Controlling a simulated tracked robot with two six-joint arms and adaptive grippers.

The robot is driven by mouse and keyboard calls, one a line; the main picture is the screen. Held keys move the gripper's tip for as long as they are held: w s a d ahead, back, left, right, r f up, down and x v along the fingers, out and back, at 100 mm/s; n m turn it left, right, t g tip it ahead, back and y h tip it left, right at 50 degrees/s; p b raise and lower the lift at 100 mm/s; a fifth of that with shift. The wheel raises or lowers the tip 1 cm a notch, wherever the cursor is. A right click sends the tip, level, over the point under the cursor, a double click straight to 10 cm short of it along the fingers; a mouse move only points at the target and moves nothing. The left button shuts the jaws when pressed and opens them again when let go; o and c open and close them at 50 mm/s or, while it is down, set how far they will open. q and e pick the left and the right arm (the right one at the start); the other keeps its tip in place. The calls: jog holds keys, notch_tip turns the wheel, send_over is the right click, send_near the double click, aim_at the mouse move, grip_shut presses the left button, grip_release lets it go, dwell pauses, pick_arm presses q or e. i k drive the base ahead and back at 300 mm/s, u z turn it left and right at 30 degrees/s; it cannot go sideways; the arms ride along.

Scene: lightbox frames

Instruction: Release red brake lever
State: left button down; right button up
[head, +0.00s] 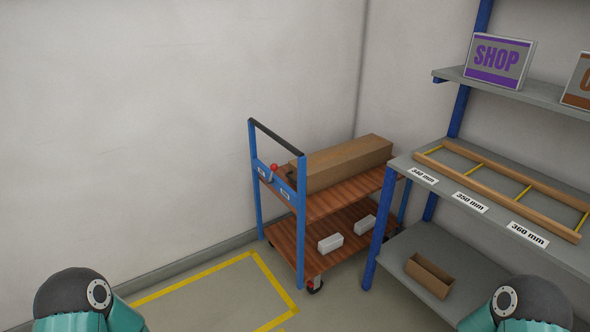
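A blue cart (303,222) with a black push handle and two brown wooden decks stands near the corner, left of the shelf. A small lever with a red knob (274,168) stands up from the blue panel on the cart's handle end. A white label sits on each side of it. Only parts of my arms show, at the bottom left and bottom right corners. Both grippers are outside the picture, and nothing of mine is near the lever.
A long cardboard box (345,165) lies on the cart's top deck; two white blocks (330,243) lie below. A grey shelf unit (405,165) with blue posts holds a wooden frame (480,187), signs and an open box (430,272). Yellow tape (200,273) marks a clear floor area.

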aim_at(274, 167)
jog(key=z, duration=0.4)
jog(key=i, duration=1.8)
jog(key=u, duration=0.45)
